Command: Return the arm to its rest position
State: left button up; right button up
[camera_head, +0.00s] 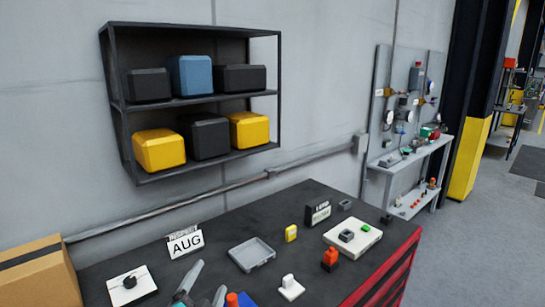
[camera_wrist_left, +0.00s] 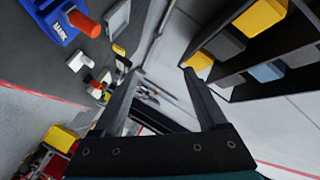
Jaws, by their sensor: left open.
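My left gripper (camera_head: 210,277) shows at the bottom of the head view, above the dark bench top (camera_head: 215,225). Its two fingers are spread apart with nothing between them. In the left wrist view the open fingers (camera_wrist_left: 162,73) point away from the camera, with empty space between them. My right gripper is in neither view. A blue device (camera_wrist_left: 55,22) with an orange cylinder (camera_wrist_left: 86,24) shows at the upper left of the wrist view, apart from the fingers. In the head view the orange part (camera_head: 232,299) is just right of the gripper, partly cut off by the frame.
A wall shelf (camera_head: 106,75) holds yellow, black and blue bins. The bench carries a grey tray (camera_head: 252,254), an AUG sign (camera_head: 185,243), a white block (camera_head: 290,287), a red-orange part (camera_head: 330,259) and a white plate (camera_head: 368,232). A cardboard box (camera_head: 40,278) stands left.

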pick_arm(q)
jog(key=s+a+f+n+g, duration=0.2)
jog(key=s+f+n+g, duration=0.4)
jog(key=s, duration=0.7)
jog(key=s+a+f+n+g, duration=0.25)
jog(key=s+f+g, duration=0.55)
jog(key=s, duration=0.6)
notch_tip(320, 180, down, 30)
jog(key=d+b, duration=0.1)
jog(key=b, duration=0.8)
jog(key=s+a+f+b, duration=0.1)
jog(key=s+f+b, duration=0.4)
jog(key=f, duration=0.8)
jog(key=s+a+f+g+b, duration=0.1)
jog(key=s+f+b, duration=0.4)
jog(key=s+f, duration=0.6)
jog(key=shift+s+a+f+y, duration=0.25)
jog(key=shift+a+f+y, duration=0.15)
jog(key=shift+f, duration=0.45)
